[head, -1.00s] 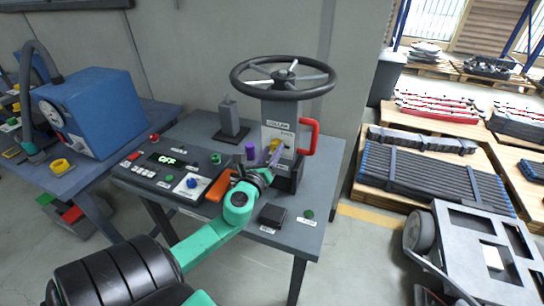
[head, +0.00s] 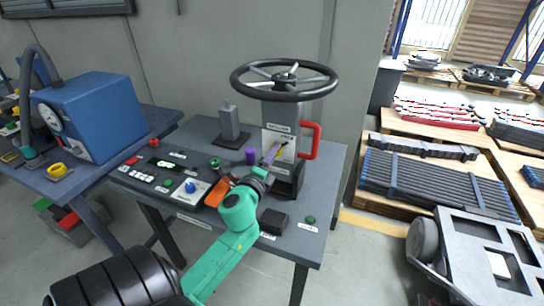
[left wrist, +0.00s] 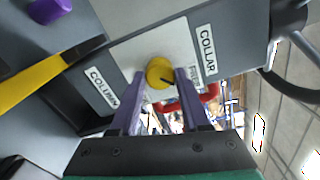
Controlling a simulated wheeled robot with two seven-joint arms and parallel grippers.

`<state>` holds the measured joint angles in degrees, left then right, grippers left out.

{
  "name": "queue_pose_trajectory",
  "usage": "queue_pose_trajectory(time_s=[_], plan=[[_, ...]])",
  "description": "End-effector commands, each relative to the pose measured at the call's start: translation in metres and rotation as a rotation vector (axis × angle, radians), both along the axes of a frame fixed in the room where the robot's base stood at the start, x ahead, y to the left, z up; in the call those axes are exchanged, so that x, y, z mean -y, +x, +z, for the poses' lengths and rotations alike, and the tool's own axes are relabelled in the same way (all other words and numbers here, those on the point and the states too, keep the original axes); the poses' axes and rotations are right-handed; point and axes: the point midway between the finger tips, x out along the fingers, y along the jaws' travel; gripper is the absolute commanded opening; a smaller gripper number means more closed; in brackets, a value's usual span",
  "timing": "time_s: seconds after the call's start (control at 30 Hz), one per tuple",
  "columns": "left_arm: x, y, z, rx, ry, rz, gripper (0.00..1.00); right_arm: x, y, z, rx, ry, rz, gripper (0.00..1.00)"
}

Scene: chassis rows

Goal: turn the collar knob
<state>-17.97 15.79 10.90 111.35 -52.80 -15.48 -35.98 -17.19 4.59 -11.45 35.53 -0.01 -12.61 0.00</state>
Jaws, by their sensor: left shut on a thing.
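The collar knob (left wrist: 158,70) is a round yellow knob with a dark pointer mark. It sits on a pale plate next to the COLLAR label (left wrist: 207,49) on the grey column (head: 289,178). In the head view it is hidden behind my fingers. My left gripper (left wrist: 161,76) has purple fingers, one on each side of the knob, and is shut on it. In the head view the left gripper (head: 271,153) reaches the column's front face from the lower left. My right gripper is not in view.
A black handwheel (head: 285,80) tops the column, with a red handle (head: 315,141) at its right. A purple cylinder (head: 251,156), an orange lever (head: 217,192), a blue knob (head: 191,187) and a dark box (head: 273,221) are close to my arm.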

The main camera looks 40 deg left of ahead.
Motion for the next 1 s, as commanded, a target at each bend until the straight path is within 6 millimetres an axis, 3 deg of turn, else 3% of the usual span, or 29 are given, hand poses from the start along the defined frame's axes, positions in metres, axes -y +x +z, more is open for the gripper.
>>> queue_pose_trajectory(time_s=[0.67, 0.7, 0.77, 1.0], plan=[[0.0003, 0.0001, -0.0005, 0.025, -0.075, -0.002, 0.00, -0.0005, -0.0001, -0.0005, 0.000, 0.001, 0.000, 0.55], [0.0002, 0.0001, -0.0005, 0.025, -0.075, -0.002, 0.50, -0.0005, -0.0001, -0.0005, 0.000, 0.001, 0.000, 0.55], [0.0002, 0.0001, -0.0005, 0.025, -0.074, -0.001, 0.73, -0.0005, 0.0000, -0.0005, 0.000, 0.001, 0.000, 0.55], [0.0001, 0.0000, -0.0003, 0.024, -0.072, -0.001, 0.76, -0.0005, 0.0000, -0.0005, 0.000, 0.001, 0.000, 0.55]])
